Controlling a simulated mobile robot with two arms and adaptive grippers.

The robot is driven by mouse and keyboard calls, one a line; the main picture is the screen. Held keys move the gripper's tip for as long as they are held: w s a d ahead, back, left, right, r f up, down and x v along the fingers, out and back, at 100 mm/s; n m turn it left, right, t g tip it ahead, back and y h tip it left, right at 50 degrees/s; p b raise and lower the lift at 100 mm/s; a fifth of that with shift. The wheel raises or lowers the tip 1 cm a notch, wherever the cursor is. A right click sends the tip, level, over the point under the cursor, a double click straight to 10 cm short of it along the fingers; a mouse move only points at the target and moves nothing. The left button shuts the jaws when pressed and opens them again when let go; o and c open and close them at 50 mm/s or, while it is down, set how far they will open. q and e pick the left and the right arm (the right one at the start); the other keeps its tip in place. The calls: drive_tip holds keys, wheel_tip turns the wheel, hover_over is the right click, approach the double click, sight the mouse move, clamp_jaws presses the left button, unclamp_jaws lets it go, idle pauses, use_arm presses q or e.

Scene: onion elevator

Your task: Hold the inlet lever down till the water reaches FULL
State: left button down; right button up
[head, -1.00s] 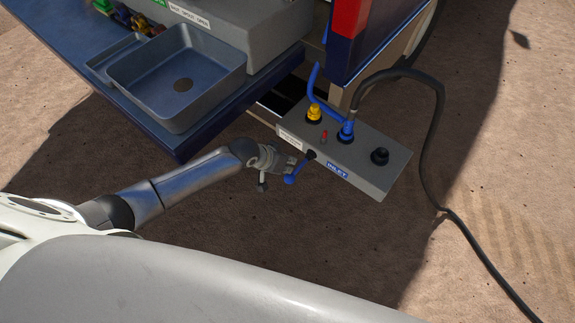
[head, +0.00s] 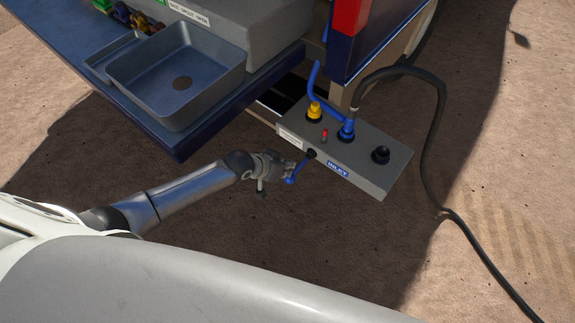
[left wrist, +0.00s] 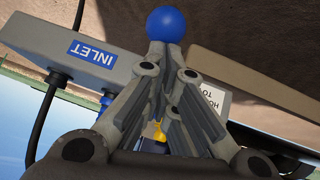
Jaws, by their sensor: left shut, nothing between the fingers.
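The inlet lever (head: 299,170) is a blue handle with a round blue knob, on a black pivot at the near side of the grey valve box (head: 365,178). Its blue INLET label (head: 338,170) is beside the pivot. My left gripper (head: 288,173) is shut and empty, with its fingertips right by the knob. In the left wrist view the blue knob (left wrist: 167,23) shows just past the closed fingertips (left wrist: 160,52); whether they touch it I cannot tell. No water level or FULL mark can be made out. My right gripper is not in view.
A blue hose and a dark hose (head: 440,130) run from the box's top, which also has a yellow fitting (head: 314,111), a small red part and a black cap (head: 380,155). Sandy ground around is open.

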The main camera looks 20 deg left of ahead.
sight(285, 180)
use_arm(q)
drive_tip(key=shift+s+f+t+b, duration=0.3)
drive_tip(key=shift+f+t+b, duration=0.3)
drive_tip(key=shift+f, duration=0.25)
drive_tip(key=f+b, duration=0.1)
drive_tip(key=f+t+h+b, duration=0.1)
drive_tip(key=shift+s+a+f+b, duration=0.15)
drive_tip(key=shift+s+f+b, duration=0.05)
drive_tip(key=shift+b, duration=0.2)
drive_tip(key=shift+f, duration=0.2)
drive_tip(key=shift+w+f+b, duration=0.1)
drive_tip(key=shift+f+b, duration=0.6)
drive_tip(key=shift+f, duration=0.15)
idle(0.4)
idle(1.7)
